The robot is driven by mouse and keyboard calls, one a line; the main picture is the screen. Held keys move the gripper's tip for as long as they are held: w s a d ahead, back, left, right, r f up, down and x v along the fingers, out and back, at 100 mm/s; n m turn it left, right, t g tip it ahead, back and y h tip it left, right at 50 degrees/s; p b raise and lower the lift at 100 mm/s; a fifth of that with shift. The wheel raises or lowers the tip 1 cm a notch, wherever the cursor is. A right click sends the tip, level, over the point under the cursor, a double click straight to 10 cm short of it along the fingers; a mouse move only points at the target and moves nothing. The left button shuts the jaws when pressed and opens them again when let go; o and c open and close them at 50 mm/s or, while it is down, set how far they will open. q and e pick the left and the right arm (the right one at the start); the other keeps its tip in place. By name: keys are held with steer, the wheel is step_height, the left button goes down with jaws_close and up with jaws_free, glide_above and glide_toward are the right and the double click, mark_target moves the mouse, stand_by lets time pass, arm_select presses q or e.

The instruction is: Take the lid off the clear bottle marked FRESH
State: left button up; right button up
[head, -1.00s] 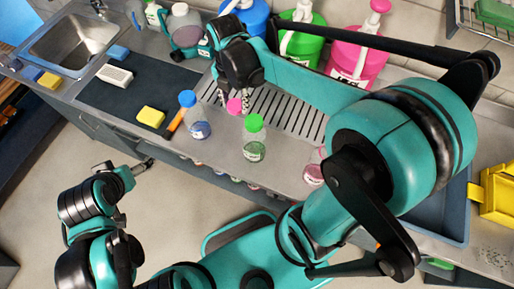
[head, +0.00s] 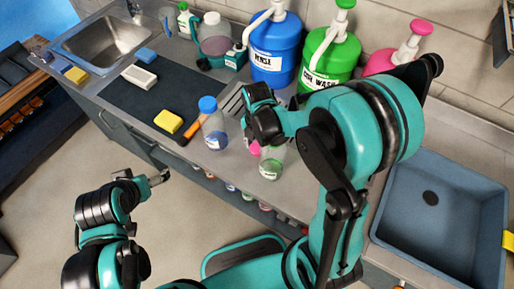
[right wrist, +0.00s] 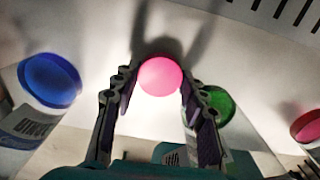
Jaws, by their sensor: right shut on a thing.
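My right gripper (head: 258,140) is low over the counter among the small bottles. In the right wrist view its fingers (right wrist: 160,92) are shut on a round pink lid (right wrist: 160,76). The pink lid also shows in the head view (head: 255,149). I cannot tell whether a bottle is still under it. I cannot read FRESH on any bottle. My left gripper (head: 158,178) is off the counter's front edge, its fingers unclear.
A green lid (right wrist: 219,104) is close by the right finger, and another reddish lid (right wrist: 309,126) is farther right. Big blue (head: 273,55) and green (head: 330,62) pump jugs stand behind. A yellow sponge (head: 168,121) lies on the dark mat. A blue basin (head: 440,215) is at right.

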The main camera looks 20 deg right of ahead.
mark_target(257, 148)
steer(key=shift+f, duration=0.3)
steer(key=shift+f, duration=0.2)
steer(key=o, duration=1.3)
steer(key=shift+r, duration=0.25)
step_height(257, 148, up, 12)
steer(key=p, duration=0.4)
